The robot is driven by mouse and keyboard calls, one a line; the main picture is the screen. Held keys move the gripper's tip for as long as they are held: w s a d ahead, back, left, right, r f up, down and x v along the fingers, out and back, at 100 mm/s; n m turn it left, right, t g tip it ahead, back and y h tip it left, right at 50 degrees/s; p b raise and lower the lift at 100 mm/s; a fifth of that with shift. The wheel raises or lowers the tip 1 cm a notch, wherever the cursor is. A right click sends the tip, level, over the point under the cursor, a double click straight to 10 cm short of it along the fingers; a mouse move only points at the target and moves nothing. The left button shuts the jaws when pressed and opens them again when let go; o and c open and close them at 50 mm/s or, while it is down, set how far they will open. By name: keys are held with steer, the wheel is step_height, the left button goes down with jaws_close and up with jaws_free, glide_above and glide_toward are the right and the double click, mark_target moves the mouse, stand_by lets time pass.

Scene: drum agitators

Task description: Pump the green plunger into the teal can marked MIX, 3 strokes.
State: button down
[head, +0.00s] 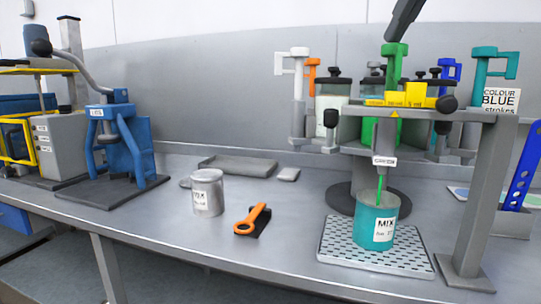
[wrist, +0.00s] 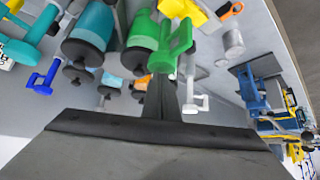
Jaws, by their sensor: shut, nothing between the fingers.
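The green plunger (head: 395,52) stands up at the front of the dispenser carousel, behind the yellow scale. It also shows in the wrist view (wrist: 174,50). The teal can (head: 375,228) marked MIX stands upright on the perforated tray (head: 375,268) below the labelled outlet (head: 384,161). A thin green line (head: 380,188) runs from under the outlet into the can top; I cannot tell if it is liquid. My gripper (head: 389,38) is shut and empty, just above the green handle. In the wrist view my gripper (wrist: 158,90) shows dark beside the green handle; contact is unclear.
White (head: 299,53), orange (head: 309,68), blue (head: 450,68) and teal (head: 496,52) plungers surround the green one. A blue press (head: 122,140) stands further left. A grey post (head: 490,190) stands at right.

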steer(key=shift+f, duration=0.85)
steer(key=shift+r, duration=1.95)
steer(key=shift+r, duration=3)
